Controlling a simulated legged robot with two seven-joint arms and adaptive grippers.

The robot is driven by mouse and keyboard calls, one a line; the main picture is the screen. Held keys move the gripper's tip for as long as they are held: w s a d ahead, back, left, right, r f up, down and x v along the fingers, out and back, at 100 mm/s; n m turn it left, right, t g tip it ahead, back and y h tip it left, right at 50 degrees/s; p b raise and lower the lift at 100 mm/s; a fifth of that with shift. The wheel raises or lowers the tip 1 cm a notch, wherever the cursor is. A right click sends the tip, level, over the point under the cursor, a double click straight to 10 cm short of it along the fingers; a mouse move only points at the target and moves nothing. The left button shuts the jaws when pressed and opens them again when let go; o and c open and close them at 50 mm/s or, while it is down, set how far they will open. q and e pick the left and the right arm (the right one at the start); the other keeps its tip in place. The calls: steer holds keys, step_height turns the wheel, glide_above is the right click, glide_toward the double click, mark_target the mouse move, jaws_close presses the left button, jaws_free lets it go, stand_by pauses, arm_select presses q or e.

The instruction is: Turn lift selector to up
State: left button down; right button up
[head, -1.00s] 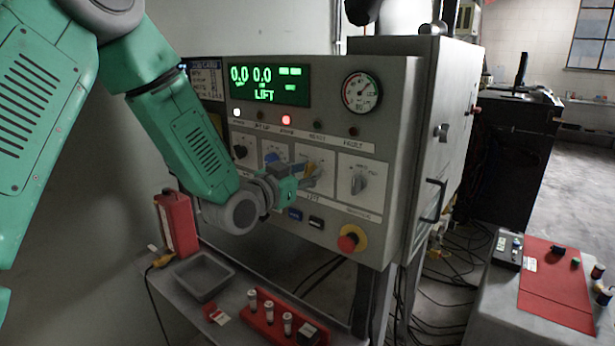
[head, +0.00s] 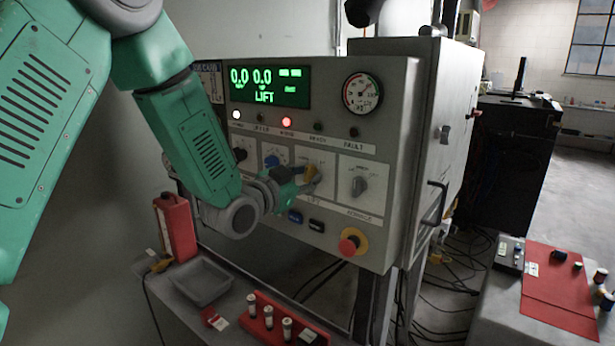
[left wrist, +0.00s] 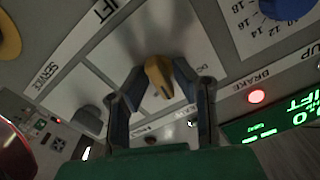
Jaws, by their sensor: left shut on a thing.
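The lift selector is a yellow knob (head: 310,172) on the grey control panel (head: 395,100), in the section marked LIFT. It also shows in the left wrist view (left wrist: 157,76), between my left gripper's fingers. My left gripper (head: 306,183) is shut on this knob, with one finger on each side. The fingers hide part of the knob and its markings in the head view, so its exact setting cannot be read. The green display (head: 269,87) shows 0.0, 0.0 and LIFT. My right gripper is out of view.
A blue knob (head: 272,160) is left of the selector and a grey service knob (head: 359,186) right of it. A red emergency stop (head: 349,244) sits below. A grey tray (head: 203,281) and red holder (head: 268,325) stand on the bench beneath.

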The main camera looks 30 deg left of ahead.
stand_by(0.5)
arm_select(q)
steer(key=c, duration=1.6)
jaws_free()
steer(key=shift+r, duration=0.1)
steer(key=s, duration=1.1)
steer(key=shift+s+a, duration=0.4)
steer(key=shift+a, duration=0.05)
